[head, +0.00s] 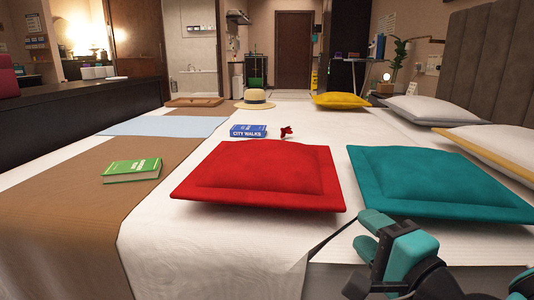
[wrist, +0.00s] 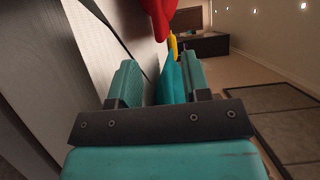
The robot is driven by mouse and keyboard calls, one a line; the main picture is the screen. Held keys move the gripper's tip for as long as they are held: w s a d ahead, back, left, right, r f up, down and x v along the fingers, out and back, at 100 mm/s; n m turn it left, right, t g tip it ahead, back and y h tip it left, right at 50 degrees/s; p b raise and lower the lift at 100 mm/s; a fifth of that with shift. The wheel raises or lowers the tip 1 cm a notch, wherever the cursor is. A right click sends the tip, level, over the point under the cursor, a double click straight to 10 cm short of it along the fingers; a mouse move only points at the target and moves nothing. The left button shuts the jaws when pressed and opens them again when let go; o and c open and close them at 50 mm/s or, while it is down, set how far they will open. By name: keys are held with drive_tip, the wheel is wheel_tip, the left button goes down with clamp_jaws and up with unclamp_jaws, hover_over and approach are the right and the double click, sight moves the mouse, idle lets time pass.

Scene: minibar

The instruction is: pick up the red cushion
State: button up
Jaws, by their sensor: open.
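The red cushion (head: 262,176) lies flat on the white bed, near its front edge, in the middle of the head view. Its near edge bulges up slightly from the sheet. In the wrist view, part of a red cushion (wrist: 158,14) shows at the top, beyond my fingertips. My gripper (head: 370,233) is at the bed's near edge, to the lower right of the red cushion and in front of the teal cushion (head: 437,182). My gripper's two teal fingers also show in the wrist view (wrist: 160,80); they are open, with nothing held, and apart from the red cushion.
The teal cushion lies close right of the red one. A green book (head: 132,170), a blue book (head: 248,131), a small red item (head: 286,132) and a straw hat (head: 254,99) lie on the bed. Behind are a yellow cushion (head: 340,101) and pale pillows (head: 428,110).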

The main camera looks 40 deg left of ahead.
sight(344, 211)
drive_tip(key=shift+p+x, duration=0.4)
drive_tip(key=shift+x, duration=0.85)
drive_tip(key=shift+p+x, duration=0.7)
drive_tip(key=shift+x, duration=2.05)
clamp_jaws()
